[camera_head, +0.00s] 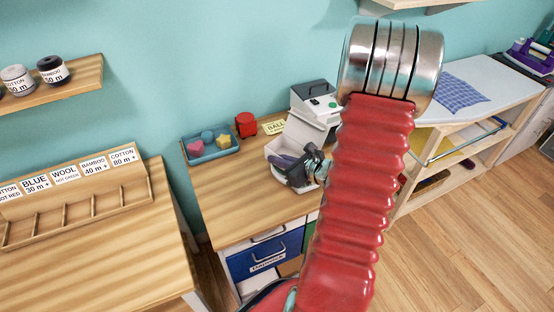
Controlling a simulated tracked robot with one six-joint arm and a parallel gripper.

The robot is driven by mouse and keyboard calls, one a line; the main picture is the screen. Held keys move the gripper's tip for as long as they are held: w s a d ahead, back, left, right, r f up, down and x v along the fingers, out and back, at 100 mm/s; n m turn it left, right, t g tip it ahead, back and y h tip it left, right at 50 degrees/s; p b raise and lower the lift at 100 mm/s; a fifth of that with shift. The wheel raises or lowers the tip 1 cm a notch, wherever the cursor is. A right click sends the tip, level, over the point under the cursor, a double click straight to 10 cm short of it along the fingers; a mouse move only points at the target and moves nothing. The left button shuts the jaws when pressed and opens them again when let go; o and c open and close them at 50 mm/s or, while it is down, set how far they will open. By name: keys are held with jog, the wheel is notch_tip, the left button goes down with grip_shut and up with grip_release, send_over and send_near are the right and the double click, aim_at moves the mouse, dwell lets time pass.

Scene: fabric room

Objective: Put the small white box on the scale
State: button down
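A small white box (276,150) with an open top stands on the wooden desk in the middle of the view. Just behind it is a white and dark grey device (318,104) with a small display and a pale flat part in front, which looks like the scale. My gripper (294,170), dark grey, is low at the box's near side and overlaps it in the picture. I cannot tell whether it touches the box or whether its fingers are closed. My red ribbed arm hides the right part of the desk and possibly part of the device.
A blue tray (216,155) with coloured pieces, a red object (246,124) and a yellow label (274,127) are on the desk. A wooden table with a labelled rack (75,195) is left. An ironing surface (470,90) with blue cloth is right. Wooden floor is open at lower right.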

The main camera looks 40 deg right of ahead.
jog(key=shift+f, duration=0.1)
jog(key=c, duration=2)
grip_release()
jog(key=shift+s+r, duration=0.3)
jog(key=shift+s, duration=0.05)
jog(key=v, duration=1.1)
jog(key=shift+s, duration=0.15)
